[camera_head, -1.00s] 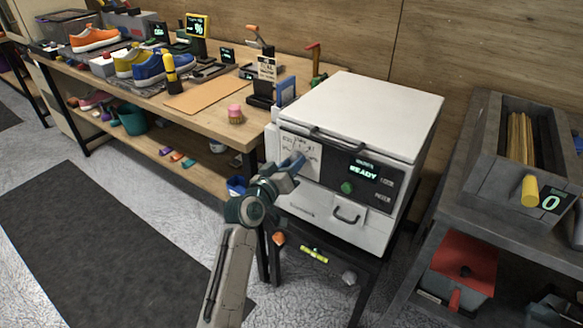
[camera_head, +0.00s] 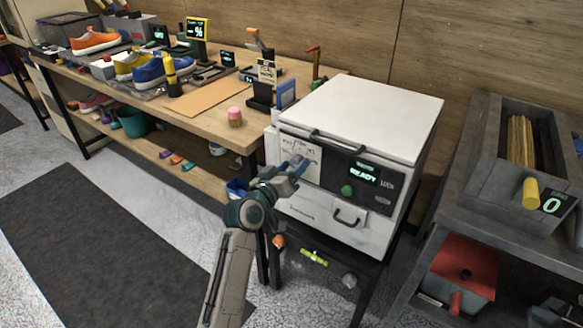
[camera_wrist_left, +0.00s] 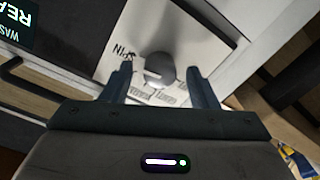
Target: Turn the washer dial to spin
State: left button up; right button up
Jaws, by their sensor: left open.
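The white washer (camera_head: 365,125) stands right of the workbench with its lid shut. Its screen (camera_head: 364,173) reads READY, and a green button (camera_head: 347,190) sits below left of it. In the left wrist view the round grey dial (camera_wrist_left: 160,68) sits on a white label plate with the word SPIN near it. My left gripper (camera_wrist_left: 160,88) is open, its two fingers on either side of the dial; I cannot tell whether they touch it. In the head view the gripper (camera_head: 298,166) is in front of the washer's label plate and hides the dial. My right gripper is not in view.
A dark cart (camera_head: 470,160) with a bin stands at right. The washer's front handle (camera_head: 348,217) juts out below the panel.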

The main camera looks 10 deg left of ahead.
pick_arm(q)
jog(key=v, duration=1)
jog(key=shift+s, duration=0.35)
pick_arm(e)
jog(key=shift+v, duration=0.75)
pick_arm(q)
jog(key=shift+a, duration=0.1)
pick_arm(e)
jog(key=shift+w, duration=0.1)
